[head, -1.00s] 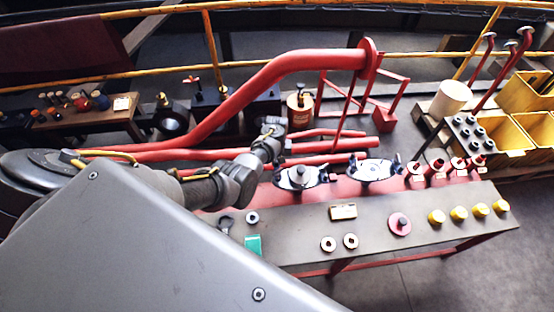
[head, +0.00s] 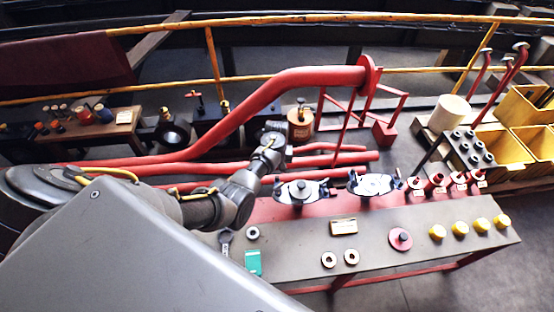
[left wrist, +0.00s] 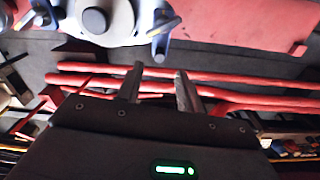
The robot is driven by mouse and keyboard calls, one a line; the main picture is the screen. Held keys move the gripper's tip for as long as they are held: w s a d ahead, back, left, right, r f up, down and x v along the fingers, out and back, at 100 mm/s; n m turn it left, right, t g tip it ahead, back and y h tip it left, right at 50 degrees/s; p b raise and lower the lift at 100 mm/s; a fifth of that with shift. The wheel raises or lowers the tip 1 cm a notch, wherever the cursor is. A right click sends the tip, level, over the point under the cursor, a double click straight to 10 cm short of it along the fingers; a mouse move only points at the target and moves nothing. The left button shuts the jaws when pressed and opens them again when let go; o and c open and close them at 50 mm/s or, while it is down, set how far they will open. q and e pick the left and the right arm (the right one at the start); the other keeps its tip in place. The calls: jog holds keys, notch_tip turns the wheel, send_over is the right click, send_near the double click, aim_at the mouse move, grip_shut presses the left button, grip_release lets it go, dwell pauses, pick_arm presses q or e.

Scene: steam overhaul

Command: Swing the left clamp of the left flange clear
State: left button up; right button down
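The left flange (head: 299,190) is a pale disc with a dark round centre on the red strip of the bench. Its left clamp (head: 280,187), dark blue, sits at its left edge. In the left wrist view the picture is turned round: the flange (left wrist: 95,22) is at the top and this clamp (left wrist: 163,25) is on its right side, pointing down the picture. My left gripper (left wrist: 158,70) is open and empty, its tips apart from the clamp. In the head view my left gripper (head: 273,146) is above and left of the flange. My right gripper is out of view.
A second flange (head: 372,184) with clamps stands to the right. Red pipes (head: 220,168) run behind the bench (head: 290,238). A green box (head: 253,262), rings, a red disc (head: 400,239) and yellow caps lie on the bench. Yellow crates (head: 505,150) stand at right.

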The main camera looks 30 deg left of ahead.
aim_at(277, 176)
pick_arm(q)
notch_tip(277, 176, up, 6)
jog(key=shift+f, duration=0.15)
dwell(0.6)
